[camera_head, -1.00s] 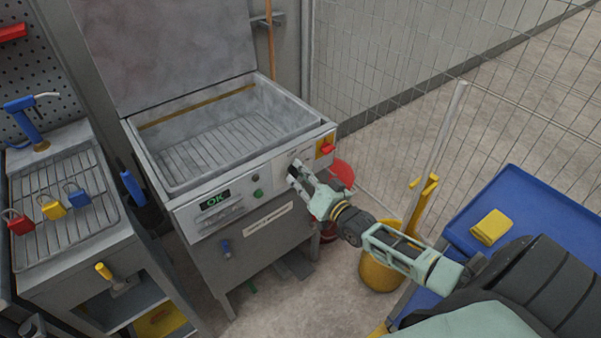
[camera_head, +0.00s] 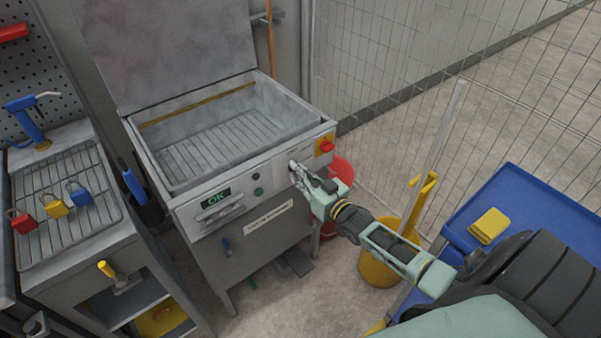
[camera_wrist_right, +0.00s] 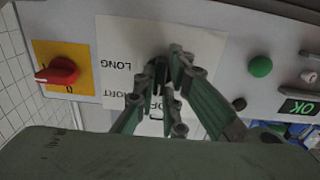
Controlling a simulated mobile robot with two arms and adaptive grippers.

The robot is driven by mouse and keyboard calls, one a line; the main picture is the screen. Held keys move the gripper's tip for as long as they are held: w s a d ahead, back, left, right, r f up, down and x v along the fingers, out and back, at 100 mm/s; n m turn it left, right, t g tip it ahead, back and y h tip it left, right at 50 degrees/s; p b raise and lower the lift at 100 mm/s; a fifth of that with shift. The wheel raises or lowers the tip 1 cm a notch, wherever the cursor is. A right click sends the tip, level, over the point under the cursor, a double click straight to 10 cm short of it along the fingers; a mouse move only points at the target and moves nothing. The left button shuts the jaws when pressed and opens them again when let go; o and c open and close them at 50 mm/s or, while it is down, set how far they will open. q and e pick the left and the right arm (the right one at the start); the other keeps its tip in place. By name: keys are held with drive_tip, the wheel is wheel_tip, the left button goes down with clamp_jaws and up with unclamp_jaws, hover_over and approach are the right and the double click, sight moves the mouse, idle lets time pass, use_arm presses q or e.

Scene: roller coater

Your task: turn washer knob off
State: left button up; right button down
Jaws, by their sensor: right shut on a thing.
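The washer (camera_head: 262,244) is a grey open-lidded tub with a front control panel. My right gripper (camera_head: 294,168) is at the right part of this panel. In the right wrist view my right gripper (camera_wrist_right: 168,75) is shut on a dark knob (camera_wrist_right: 160,66) on a white label plate (camera_wrist_right: 205,45) printed LONG and, partly hidden, other words. The fingers cover most of the knob, so its pointer cannot be read. A red rotary switch (camera_head: 326,146) on a yellow plate sits right of the gripper; it also shows in the right wrist view (camera_wrist_right: 58,71). My left gripper is not in view.
A green OK display (camera_head: 216,198) and a green button (camera_head: 258,193) sit on the panel to the left. A yellow bucket (camera_head: 376,272), a red bucket (camera_head: 341,170) and a blue cart top (camera_head: 520,205) stand to the right. A wire fence is behind.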

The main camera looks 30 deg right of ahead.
idle(0.3)
drive_tip(key=c, duration=1.8)
unclamp_jaws()
drive_tip(key=s, duration=0.8)
drive_tip(key=s+d, duration=0.1)
drive_tip(key=s, duration=0.3)
